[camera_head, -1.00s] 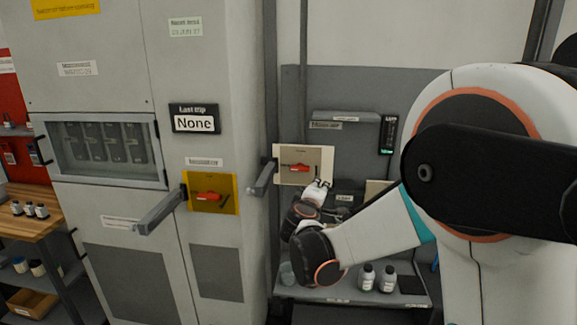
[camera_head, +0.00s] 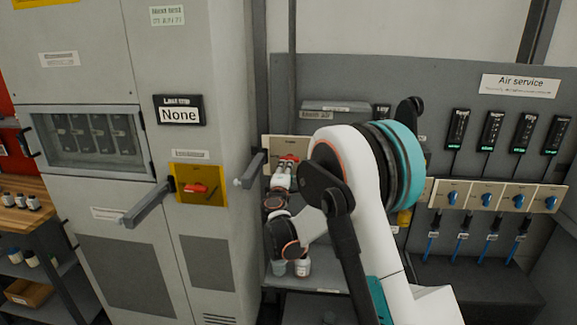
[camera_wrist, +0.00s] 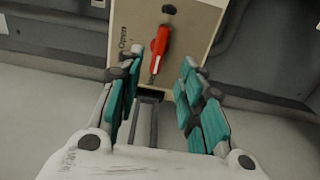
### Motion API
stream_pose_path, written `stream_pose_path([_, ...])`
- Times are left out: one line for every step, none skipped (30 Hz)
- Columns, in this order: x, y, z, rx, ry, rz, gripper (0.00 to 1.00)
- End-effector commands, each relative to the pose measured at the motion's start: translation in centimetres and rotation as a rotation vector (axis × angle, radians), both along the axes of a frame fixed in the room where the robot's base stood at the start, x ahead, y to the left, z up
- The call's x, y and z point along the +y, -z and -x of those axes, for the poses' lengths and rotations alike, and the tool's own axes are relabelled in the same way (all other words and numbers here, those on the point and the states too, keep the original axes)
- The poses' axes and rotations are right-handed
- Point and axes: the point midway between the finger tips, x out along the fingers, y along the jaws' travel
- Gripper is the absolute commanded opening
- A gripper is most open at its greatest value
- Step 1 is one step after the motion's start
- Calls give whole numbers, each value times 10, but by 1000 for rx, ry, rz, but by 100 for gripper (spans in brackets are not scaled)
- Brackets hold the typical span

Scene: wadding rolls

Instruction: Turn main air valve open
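A beige valve plate (camera_head: 302,151) with a red handle (camera_head: 289,158) is mounted beside the grey cabinet in the head view. My gripper (camera_head: 283,173) is just below and in front of the handle there. In the wrist view, the red handle (camera_wrist: 160,45) lies lengthwise, slightly tilted, on the plate (camera_wrist: 195,28). The word "Open" is printed on the plate to its left. My gripper (camera_wrist: 157,82) is open, with its teal-padded fingers apart and nothing between them. The handle lies just beyond the fingertips, roughly in line with the gap. Contact is not visible.
A yellow plate (camera_head: 215,193) with another red handle is on the grey cabinet (camera_head: 150,250); a lever (camera_head: 252,170) sticks out left of the beige plate. Small bottles (camera_head: 302,266) stand on a shelf below my arm. Blue valves (camera_head: 485,197) line the right wall.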

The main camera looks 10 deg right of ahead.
Motion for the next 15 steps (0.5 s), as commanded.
stream_pose_path([-4, 1, -10, 0, 1, 0, 35])
stream_pose_path([-6, 1, -16, 0, 1, 0, 35])
stream_pose_path([-8, 2, -23, 0, 1, 0, 35])
stream_pose_path([-10, 2, -28, 0, 1, 0, 35])
stream_pose_path([-12, 1, -33, 0, 1, 0, 35])
stream_pose_path([-13, 1, -39, 0, 1, 0, 35])
stream_pose_path([-15, 1, -43, 0, 1, 0, 35])
stream_pose_path([-16, 1, -47, 0, 1, 0, 35])
stream_pose_path([-17, 1, -52, 0, 1, -1, 35])
stream_pose_path([-18, 1, -55, 0, 1, -1, 35])
stream_pose_path([-19, 1, -58, 0, 1, -1, 35])
stream_pose_path([-20, 0, -61, 0, 0, -1, 35])
stream_pose_path([-21, 0, -62, 0, 0, -1, 35])
stream_pose_path([-21, 0, -64, 0, 0, -1, 35])
stream_pose_path([-22, 0, -65, 0, 0, -1, 35])
